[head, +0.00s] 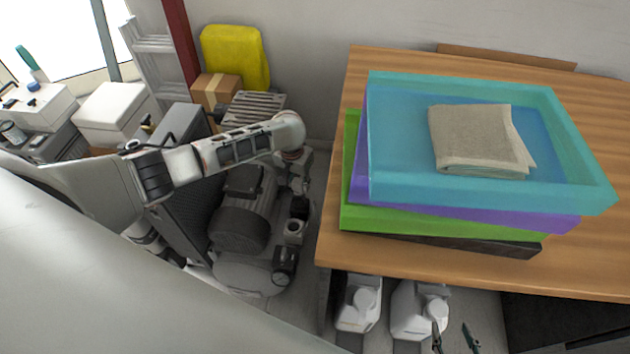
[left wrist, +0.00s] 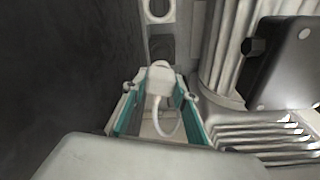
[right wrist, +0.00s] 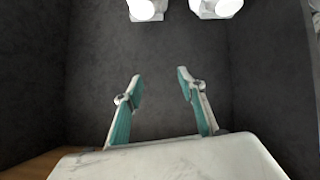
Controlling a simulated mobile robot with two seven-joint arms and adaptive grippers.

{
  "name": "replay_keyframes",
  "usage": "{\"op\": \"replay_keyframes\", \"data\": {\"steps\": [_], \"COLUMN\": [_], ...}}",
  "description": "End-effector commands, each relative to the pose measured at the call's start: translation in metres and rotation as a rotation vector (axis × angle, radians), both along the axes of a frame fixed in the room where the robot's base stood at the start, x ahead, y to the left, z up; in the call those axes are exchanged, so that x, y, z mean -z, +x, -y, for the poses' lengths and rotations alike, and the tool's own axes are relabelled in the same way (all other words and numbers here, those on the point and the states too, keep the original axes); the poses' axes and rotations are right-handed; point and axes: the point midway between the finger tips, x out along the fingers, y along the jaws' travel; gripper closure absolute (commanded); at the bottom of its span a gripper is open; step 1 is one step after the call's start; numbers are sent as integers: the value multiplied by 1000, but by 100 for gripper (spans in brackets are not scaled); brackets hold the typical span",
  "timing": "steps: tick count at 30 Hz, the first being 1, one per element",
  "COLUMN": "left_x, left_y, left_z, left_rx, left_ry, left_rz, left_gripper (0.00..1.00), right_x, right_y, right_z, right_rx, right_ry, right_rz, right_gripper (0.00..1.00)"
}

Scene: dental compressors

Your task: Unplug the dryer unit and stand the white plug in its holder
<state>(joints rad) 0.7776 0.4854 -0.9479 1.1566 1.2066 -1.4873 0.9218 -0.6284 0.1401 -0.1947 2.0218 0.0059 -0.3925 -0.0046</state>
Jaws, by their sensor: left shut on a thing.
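The white plug (left wrist: 160,76) sits between the fingertips of my left gripper (left wrist: 157,92) in the left wrist view, with its white cable looping back beneath it. The left gripper is shut on it. Past the plug are a dark square recess (left wrist: 161,47) and a pale ring (left wrist: 158,10), perhaps the holder; whether the plug touches the recess I cannot tell. In the head view the left gripper (head: 299,184) hangs over the compressor unit (head: 240,225); the plug is too small to make out there. My right gripper (right wrist: 160,82) is open and empty.
A wooden table (head: 335,245) on the right carries stacked trays (head: 375,185) with a folded cloth (head: 475,140). White jugs (head: 360,305) stand on the floor below it. A ribbed cylinder (left wrist: 222,45) stands close right of the left gripper.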

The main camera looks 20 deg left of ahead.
Motion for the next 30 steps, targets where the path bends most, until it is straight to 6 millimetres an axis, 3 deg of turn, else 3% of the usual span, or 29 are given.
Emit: {"op": "replay_keyframes", "data": {"steps": [5, 15, 21, 30], "left_x": [10, 45, 56, 52], "left_y": [0, -3, -2, 1], "left_z": [-2, -1, -1, -1], "left_rx": [1, 1, 1, 0], "left_ry": [1, 2, 1, 1], "left_rz": [-2, -8, -4, 2], "left_gripper": [94, 94, 94, 94], "right_x": [2, 37, 29, 16], "right_y": [4, -11, -3, 10], "right_z": [-1, 3, 2, 1], "right_rx": [-3, -10, -17, -22], "right_ry": [-2, -27, -24, -24], "right_rz": [8, -37, -11, 21], "right_gripper": [60, 60, 60, 60]}}
